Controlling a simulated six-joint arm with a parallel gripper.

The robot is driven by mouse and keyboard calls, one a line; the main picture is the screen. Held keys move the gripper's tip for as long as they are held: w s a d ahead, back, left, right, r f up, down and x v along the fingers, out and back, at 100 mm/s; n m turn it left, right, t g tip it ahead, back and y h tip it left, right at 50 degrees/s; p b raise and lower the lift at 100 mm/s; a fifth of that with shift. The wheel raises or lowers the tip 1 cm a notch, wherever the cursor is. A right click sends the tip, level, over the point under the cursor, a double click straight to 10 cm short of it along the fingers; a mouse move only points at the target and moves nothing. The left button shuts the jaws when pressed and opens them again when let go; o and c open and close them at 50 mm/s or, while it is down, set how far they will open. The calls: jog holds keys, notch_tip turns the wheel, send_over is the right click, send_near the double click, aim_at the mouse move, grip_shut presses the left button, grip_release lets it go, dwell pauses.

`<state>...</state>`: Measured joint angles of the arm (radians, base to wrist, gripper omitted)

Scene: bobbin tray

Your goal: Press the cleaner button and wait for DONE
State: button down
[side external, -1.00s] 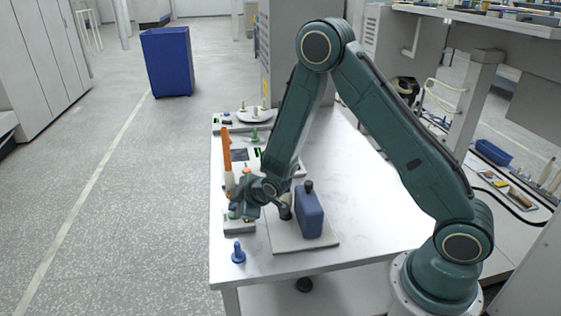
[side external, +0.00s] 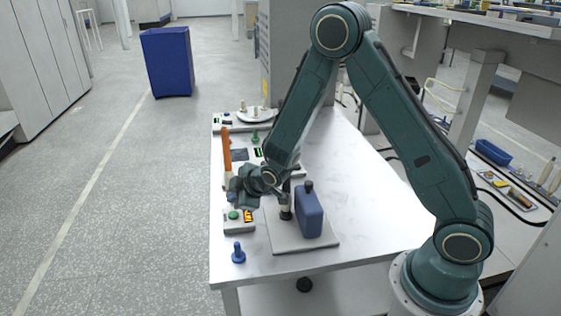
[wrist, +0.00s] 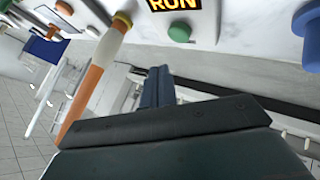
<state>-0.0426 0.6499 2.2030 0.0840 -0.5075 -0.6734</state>
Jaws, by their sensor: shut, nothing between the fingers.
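The cleaner box (side external: 240,227) is a small pale unit near the table's left edge. Its green button (side external: 233,215) is uncovered and also shows in the wrist view (wrist: 179,32). Beside the button, an amber display (side external: 249,216) reads RUN in the wrist view (wrist: 174,4). My gripper (side external: 233,197) is above and just behind the box, apart from the button. Its closed fingers (wrist: 156,87) show in the wrist view with nothing between them.
A blue bottle (side external: 309,213) stands on a grey plate (side external: 296,244) to the right. A blue peg (side external: 238,254) stands in front of the box. An upright orange rod (side external: 227,152) is behind my gripper. The table's right half is clear.

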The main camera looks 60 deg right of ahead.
jog(key=shift+r, duration=1.25)
jog(key=s+r+m+g, duration=0.1)
jog(key=s+r, duration=0.2)
jog(key=r, duration=0.2)
jog(key=s+r+m, duration=0.2)
jog(key=s+r, duration=0.1)
jog(key=r, duration=0.2)
jog(key=s+r+m+g, duration=0.1)
jog(key=s+r, duration=0.3)
jog(key=s, duration=0.5)
jog(key=s+r+m, duration=0.2)
jog(key=s+r, duration=0.1)
jog(key=s, duration=0.6)
jog(key=s+r+m+g, duration=0.1)
jog(key=s+r, duration=0.3)
jog(key=s, duration=0.4)
jog(key=shift+s+r+m+g, duration=0.3)
jog(key=shift+s+m, duration=0.1)
jog(key=shift+m, duration=0.3)
jog(key=shift+d, duration=0.1)
dwell(2.4)
